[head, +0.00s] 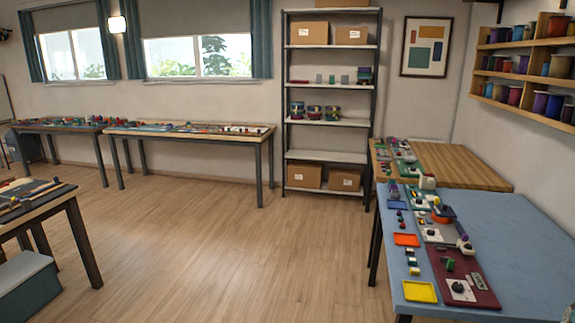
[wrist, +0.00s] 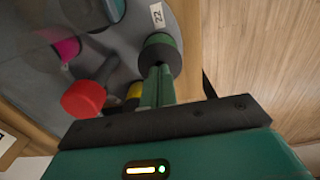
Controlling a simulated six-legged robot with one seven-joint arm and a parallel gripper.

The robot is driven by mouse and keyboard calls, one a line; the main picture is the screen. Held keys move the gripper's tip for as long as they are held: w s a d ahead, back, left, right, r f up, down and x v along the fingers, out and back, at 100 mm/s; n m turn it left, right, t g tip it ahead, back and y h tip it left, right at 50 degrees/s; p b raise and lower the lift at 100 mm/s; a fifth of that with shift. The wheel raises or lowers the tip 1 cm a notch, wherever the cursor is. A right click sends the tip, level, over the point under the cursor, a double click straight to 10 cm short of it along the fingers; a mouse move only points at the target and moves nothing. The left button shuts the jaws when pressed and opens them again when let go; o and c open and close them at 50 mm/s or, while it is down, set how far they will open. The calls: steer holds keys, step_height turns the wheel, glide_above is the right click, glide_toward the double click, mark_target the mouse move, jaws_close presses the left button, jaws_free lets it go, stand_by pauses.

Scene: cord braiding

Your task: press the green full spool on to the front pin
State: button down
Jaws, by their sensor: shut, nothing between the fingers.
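In the wrist view, my gripper (wrist: 158,74) is shut, with no spool between its fingers. A green spool (wrist: 160,44) with a dark end face is straight ahead of the fingertips, which overlap its lower edge in the picture. I cannot tell whether they touch it. The front pin cannot be made out; the spool may hide it. My gripper is not in the head view, and I cannot pick out the green spool there.
Around the fingers in the wrist view are a red spool (wrist: 84,98), a yellow piece (wrist: 133,91) and a magenta piece (wrist: 68,48) on a grey surface. A label (wrist: 157,15) reads 22. The head view shows a blue table (head: 520,235) with trays, and open floor (head: 230,240).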

steer(key=shift+f, duration=0.85)
step_height(320, 180, up, 8)
stand_by(1.2)
